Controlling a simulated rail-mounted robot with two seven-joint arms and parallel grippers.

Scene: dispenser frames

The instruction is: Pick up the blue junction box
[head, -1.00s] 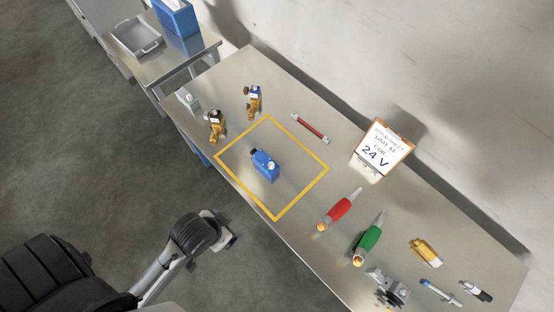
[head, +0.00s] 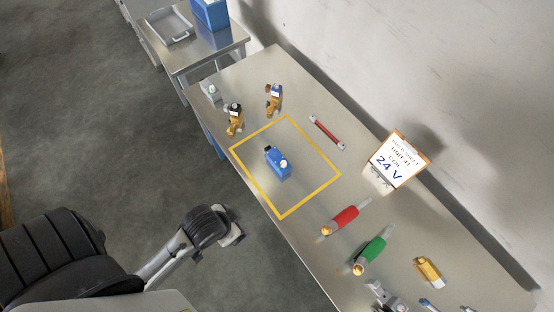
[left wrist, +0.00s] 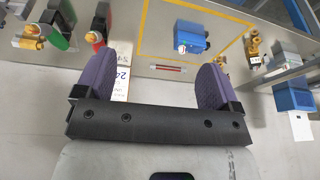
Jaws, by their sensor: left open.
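The blue junction box (head: 278,163) stands inside the yellow square outline (head: 311,198) on the steel bench. It shows a dark fitting at one end and a pale round part on top. It also shows in the left wrist view (left wrist: 190,36), beyond my fingers. My left gripper (left wrist: 154,72) is open and empty, its two purple fingers wide apart, and clear of the box. In the head view my left arm shows beside the bench's near edge, but I cannot make out its fingers there.
Two brass valves (head: 235,118) (head: 274,98) stand beyond the square. Red (head: 341,219) and green (head: 370,255) handled tools lie nearer. Bare bench surrounds the box.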

